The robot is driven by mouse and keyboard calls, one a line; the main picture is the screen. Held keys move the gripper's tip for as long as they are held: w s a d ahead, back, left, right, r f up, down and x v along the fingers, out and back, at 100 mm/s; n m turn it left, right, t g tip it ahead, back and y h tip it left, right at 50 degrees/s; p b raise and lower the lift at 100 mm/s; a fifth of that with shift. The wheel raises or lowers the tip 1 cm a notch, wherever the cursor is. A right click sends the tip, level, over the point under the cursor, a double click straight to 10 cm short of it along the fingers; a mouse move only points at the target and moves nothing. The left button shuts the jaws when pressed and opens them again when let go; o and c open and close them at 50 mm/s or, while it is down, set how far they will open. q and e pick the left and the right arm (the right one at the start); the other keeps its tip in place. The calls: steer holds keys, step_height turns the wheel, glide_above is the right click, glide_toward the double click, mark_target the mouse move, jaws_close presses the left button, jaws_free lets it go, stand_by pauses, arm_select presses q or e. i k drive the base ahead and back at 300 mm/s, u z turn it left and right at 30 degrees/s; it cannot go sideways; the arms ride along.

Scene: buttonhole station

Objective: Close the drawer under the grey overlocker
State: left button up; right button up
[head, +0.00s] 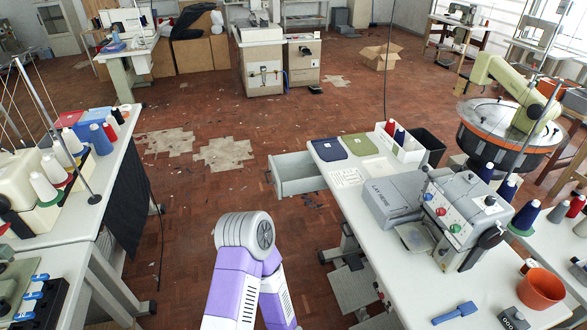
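The grey overlocker (440,208) stands on a white table (415,290) at the right, with red, green and blue buttons on its front. A grey drawer (299,186) sticks out to the left from under the far part of this table. It is open, and its hollow inside shows from above. Its front panel faces left over the brick-red floor. A bent white and purple arm of mine rises at the bottom middle, nearer than the drawer and apart from it in the picture. Neither gripper is in view.
Blue and green cloth pieces and a white box of spools (400,143) lie above the drawer on the table. An orange pot (541,288) and a blue tool (455,313) are near its front. Another white table (75,200) stands left. Floor left of the drawer is open.

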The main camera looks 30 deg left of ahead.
mark_target(296, 174)
steer(key=z, duration=0.7)
steer(key=k, duration=0.5)
steer(key=u, duration=1.75)
steer(key=i, duration=2.85)
steer(key=z, duration=0.75)
